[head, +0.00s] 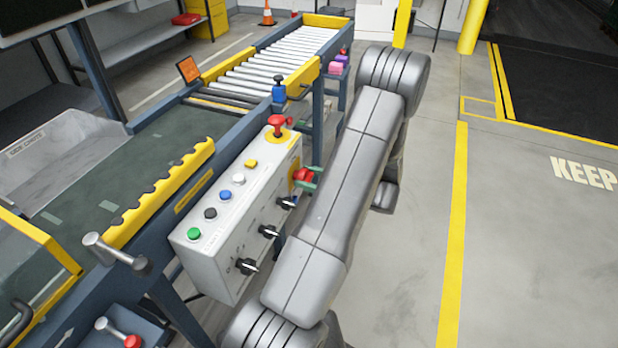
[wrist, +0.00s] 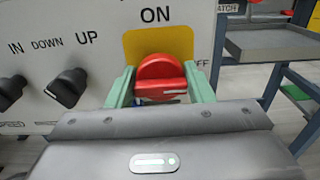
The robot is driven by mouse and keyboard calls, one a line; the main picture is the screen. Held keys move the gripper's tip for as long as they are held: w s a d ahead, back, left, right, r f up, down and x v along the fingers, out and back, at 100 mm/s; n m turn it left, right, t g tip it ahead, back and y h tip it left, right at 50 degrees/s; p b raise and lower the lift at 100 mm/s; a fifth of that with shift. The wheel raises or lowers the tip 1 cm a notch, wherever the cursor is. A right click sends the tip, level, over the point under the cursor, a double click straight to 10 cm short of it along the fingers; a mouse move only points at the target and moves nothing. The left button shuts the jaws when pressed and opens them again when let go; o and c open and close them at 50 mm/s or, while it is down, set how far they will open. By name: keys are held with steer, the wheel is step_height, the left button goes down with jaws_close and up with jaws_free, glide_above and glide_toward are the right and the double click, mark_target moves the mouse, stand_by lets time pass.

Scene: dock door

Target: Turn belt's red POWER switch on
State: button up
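The red POWER switch (wrist: 160,80) is a rotary knob on a yellow plate (wrist: 175,43) in the wrist view. ON is printed above it and OFF to its right, partly hidden. Its grip bar lies about level, with a white mark at the right end, toward OFF. My gripper (wrist: 160,88) has its green fingers at the bar's left and right ends; they appear to touch it. In the head view the red switch (head: 303,174) sits at the control box's far end, partly hidden by the fingers.
The white control box (head: 235,215) also carries black selector knobs (head: 268,231), coloured push buttons (head: 225,195) and a red emergency knob (head: 277,122) on top. The conveyor (head: 290,52) runs behind. A grey shelf (wrist: 275,42) stands right of the box. Floor at right is clear.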

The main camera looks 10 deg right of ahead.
steer(key=c, duration=0.4)
steer(key=shift+o, duration=0.2)
steer(key=shift+f, duration=0.1)
steer(key=n+b, duration=0.3)
steer(key=shift+f+n, duration=0.15)
steer(key=shift+n, duration=0.15)
steer(key=n+b, duration=0.4)
steer(key=shift+s+a+n, duration=0.1)
steer(key=shift+n, duration=0.2)
steer(key=n+b, duration=0.6)
steer(key=shift+s+f, duration=0.1)
steer(key=shift+f, duration=0.1)
steer(key=shift+r+n+b, duration=0.1)
steer(key=shift+n+b, duration=1.55)
steer(key=shift+n, duration=0.25)
